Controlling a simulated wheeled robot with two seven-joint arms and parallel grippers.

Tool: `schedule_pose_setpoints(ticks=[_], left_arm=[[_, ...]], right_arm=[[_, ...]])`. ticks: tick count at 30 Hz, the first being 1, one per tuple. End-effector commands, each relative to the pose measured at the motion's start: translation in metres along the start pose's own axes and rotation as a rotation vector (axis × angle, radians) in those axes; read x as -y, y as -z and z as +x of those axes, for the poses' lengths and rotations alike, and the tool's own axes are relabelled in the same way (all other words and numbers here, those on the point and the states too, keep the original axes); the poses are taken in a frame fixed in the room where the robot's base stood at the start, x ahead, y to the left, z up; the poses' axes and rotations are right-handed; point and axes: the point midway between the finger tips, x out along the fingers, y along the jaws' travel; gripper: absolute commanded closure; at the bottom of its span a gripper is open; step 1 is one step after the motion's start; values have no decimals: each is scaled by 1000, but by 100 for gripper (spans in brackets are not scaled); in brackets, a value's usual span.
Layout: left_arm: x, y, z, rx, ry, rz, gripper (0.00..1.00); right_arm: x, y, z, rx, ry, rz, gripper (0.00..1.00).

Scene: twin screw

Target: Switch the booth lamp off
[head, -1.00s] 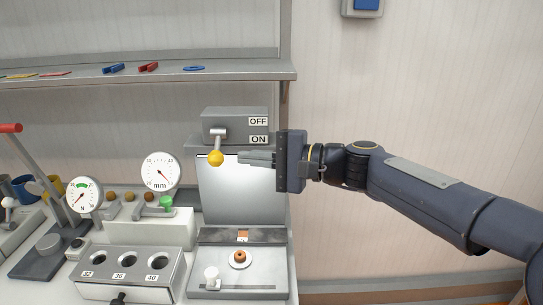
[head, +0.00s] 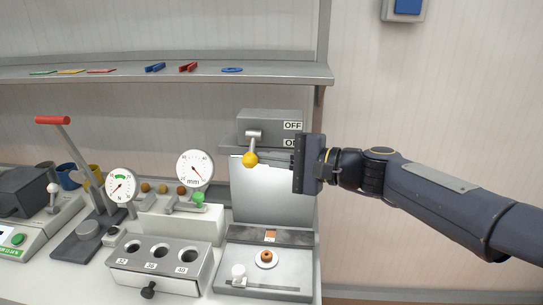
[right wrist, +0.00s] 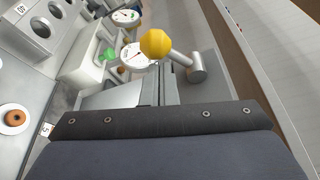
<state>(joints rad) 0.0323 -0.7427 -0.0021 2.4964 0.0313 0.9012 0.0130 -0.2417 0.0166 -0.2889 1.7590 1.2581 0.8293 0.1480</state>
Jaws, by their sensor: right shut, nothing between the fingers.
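The booth lamp's switch box (head: 262,121) is grey, mounted above the booth, with an OFF label (head: 292,126) over an ON label (head: 290,142) that my gripper partly covers. Its metal lever ends in a yellow knob (head: 250,160) and hangs down, with the knob below the ON label's height. The knob also shows large in the right wrist view (right wrist: 156,43). My right gripper (head: 262,159) is shut and empty, its fingertips pointing left at the knob's right side. I cannot tell whether they touch it. My left gripper is out of view.
The booth's pale back panel (head: 257,190) is below the lever, with a ring-shaped part (head: 266,256) on its base. Dial gauges (head: 195,168) and a red-handled press (head: 53,120) stand to the left. A shelf (head: 280,75) runs above. Open wall lies to the right.

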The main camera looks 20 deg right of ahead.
Motion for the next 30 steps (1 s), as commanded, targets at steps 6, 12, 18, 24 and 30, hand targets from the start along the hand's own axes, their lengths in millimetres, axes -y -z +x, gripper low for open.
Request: schedule_pose_setpoints(ticks=[6,12,18,24,30], left_arm=[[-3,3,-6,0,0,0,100],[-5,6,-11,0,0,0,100],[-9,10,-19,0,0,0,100],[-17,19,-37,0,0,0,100],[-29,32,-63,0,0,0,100]], right_arm=[[2,-2,0,0,-11,30,100],[3,-3,-1,0,-23,65,100],[5,-5,-2,0,-39,110,100],[12,-10,-3,1,-72,205,100],[19,-16,-6,0,-127,366,100]])
